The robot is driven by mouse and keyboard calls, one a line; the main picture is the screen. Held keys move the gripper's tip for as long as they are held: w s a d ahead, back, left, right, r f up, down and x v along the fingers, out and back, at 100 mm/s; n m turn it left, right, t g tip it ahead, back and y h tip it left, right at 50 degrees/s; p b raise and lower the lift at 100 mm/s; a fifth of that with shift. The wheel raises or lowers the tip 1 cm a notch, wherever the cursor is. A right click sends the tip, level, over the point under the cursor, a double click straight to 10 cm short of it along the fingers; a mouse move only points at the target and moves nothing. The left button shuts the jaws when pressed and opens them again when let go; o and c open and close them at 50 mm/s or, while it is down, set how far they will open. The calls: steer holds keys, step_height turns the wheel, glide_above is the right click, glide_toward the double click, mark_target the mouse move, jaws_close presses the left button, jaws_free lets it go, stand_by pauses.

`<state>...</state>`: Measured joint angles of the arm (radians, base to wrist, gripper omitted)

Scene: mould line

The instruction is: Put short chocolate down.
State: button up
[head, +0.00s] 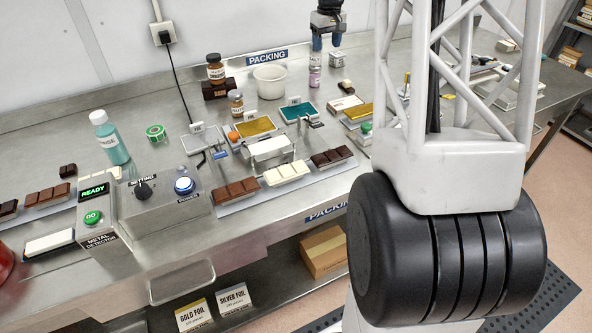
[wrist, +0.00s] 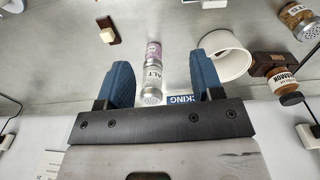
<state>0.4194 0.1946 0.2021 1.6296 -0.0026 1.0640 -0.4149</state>
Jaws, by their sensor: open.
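My gripper (head: 327,42) is at the back of the bench, near the PACKING sign. Its blue fingers are apart, with nothing held between them in the wrist view (wrist: 166,85). A short brown-and-cream chocolate piece (head: 346,86) lies on the bench to the right of the salt shaker; it also shows at the upper left of the wrist view (wrist: 107,31), apart from the fingers. Another short dark piece (head: 67,171) lies at the left by the metal detector. I cannot tell which one the task names.
A salt shaker (head: 315,76) stands below my gripper and shows between the fingers in the wrist view (wrist: 152,82). A white bowl (head: 269,78) and jars (head: 215,69) stand to the left. Long bars (head: 236,190) lie at the front. Bare bench remains around the short piece.

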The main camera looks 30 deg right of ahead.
steer(key=s+a+r+t, duration=0.1)
steer(key=s+a+r, duration=0.2)
steer(key=s+a, duration=0.75)
steer(key=s+a+r, duration=0.4)
steer(key=s+a, duration=0.6)
steer(key=a, duration=0.1)
steer(key=s+a+f, duration=0.2)
steer(key=s+a, duration=0.2)
steer(key=s, duration=0.4)
steer(key=s+a+f, duration=0.2)
steer(key=s+a, duration=0.2)
steer(key=s, duration=0.5)
steer(key=s+a+f+t, duration=0.1)
steer(key=s+a+f, duration=0.2)
steer(key=s, duration=0.6)
steer(key=shift+a, duration=0.5)
